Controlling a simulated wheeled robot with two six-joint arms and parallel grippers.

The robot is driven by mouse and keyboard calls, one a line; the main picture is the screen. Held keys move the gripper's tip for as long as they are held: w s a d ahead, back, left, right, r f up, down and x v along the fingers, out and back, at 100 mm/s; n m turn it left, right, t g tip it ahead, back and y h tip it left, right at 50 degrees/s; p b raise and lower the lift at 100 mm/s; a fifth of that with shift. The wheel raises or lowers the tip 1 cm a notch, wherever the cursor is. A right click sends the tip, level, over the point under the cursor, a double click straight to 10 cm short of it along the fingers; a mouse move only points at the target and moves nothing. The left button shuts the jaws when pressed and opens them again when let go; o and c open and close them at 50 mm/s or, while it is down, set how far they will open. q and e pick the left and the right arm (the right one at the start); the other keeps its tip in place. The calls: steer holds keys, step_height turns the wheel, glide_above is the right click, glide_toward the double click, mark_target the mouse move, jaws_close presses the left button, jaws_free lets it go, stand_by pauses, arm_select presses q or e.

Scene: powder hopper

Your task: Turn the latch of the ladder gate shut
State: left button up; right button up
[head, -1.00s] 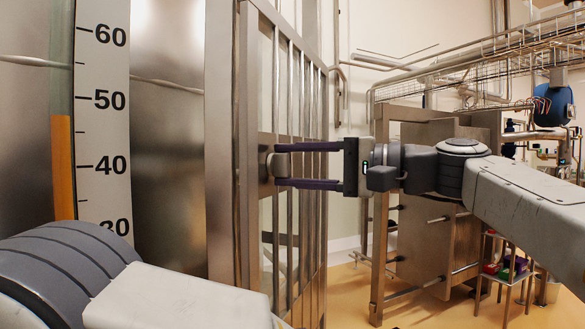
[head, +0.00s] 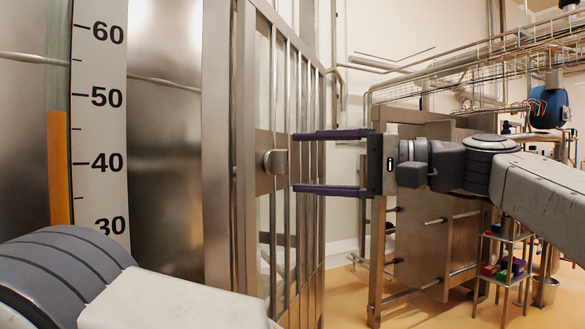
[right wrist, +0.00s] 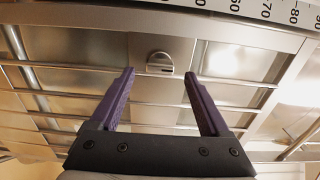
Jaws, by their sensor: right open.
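The ladder gate (head: 249,215) is a tall barred steel frame left of centre in the head view. Its latch (head: 275,161) is a small rounded metal knob on a plate at mid height. In the right wrist view the latch (right wrist: 160,58) lies beyond the fingertips, its front edge running across the picture. My right gripper (head: 294,162) is open and empty, its two purple fingers pointing at the latch, one above and one below its height, with a gap between. The fingers (right wrist: 159,73) flank the latch in the right wrist view. My left gripper is out of view.
A level scale (head: 100,120) with an orange column stands on the left, beside steel walls. A steel cabinet frame (head: 430,240) and a small rack with coloured bins (head: 508,268) stand behind my right arm. Pipes and wire trays run along the upper right.

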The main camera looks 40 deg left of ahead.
steer(key=b+v, duration=0.1)
steer(key=v, duration=0.6)
steer(key=shift+w+f, duration=0.1)
